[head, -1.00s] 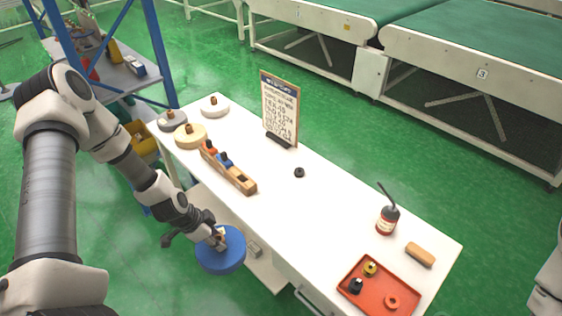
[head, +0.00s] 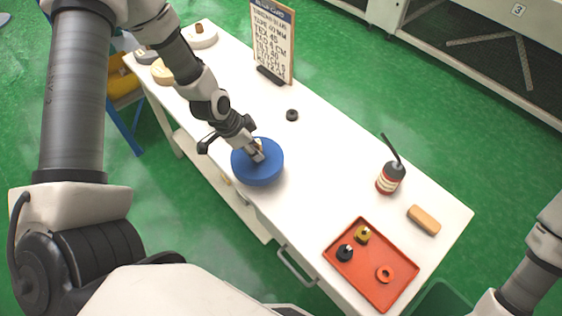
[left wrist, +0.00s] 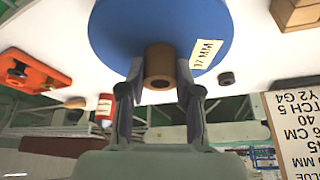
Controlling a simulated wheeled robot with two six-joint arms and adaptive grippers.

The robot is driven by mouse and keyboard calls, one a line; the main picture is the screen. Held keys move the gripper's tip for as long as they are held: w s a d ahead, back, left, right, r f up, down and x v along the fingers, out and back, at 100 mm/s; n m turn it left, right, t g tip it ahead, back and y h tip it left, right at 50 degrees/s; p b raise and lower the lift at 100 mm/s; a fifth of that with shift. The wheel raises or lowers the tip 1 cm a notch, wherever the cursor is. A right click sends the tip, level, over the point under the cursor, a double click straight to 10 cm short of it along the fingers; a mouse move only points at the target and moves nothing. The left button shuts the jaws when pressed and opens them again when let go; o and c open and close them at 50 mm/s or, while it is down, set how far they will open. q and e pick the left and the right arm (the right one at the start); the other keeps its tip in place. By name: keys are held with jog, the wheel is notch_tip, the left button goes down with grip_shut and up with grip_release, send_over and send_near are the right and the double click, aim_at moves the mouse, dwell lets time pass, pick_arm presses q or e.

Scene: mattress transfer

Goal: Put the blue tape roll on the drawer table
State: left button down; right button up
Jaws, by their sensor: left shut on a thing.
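The blue tape roll (head: 258,168) is a wide blue disc with a brown core (left wrist: 160,62) and a white label reading 17 MM. My left gripper (head: 257,152) is shut on the core, one finger on each side, as the left wrist view (left wrist: 160,75) shows. The roll is at the front left edge of the white drawer table (head: 330,165), partly over its top. I cannot tell whether it touches the top. A drawer handle (head: 296,266) shows on the table's front. My right gripper is out of view; only part of my right arm shows at the lower right.
On the table are a sign board (head: 272,42), a small black ring (head: 292,115), a red bottle (head: 390,178), a tan block (head: 424,220) and an orange tray (head: 341,285) with small items. Pale rolls (head: 200,36) stand at the far left end. The table's middle is clear.

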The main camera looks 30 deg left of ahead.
aim_at(281, 156)
pick_arm(q)
jog(key=shift+w+d+f+b, duration=0.25)
jog(key=shift+w+d+b, duration=0.35)
jog(key=shift+d, duration=0.25)
jog(key=shift+w+d+r+p, duration=0.25)
jog(key=shift+d+r+p, duration=0.25)
jog(key=shift+p, duration=0.2)
jog(key=d, duration=0.1)
jog(key=w+d+p, duration=0.1)
jog(key=shift+w+d+f, duration=0.25)
jog(key=shift+w+d, duration=0.15)
jog(key=x, duration=0.1)
jog(key=p+x, duration=0.1)
jog(key=x, duration=0.1)
jog(key=shift+s+f, duration=0.3)
jog(key=shift+w+a+f, duration=0.1)
jog(key=shift+a+f, duration=0.05)
jog(key=shift+f, duration=0.25)
jog(key=c, duration=0.8)
grip_release()
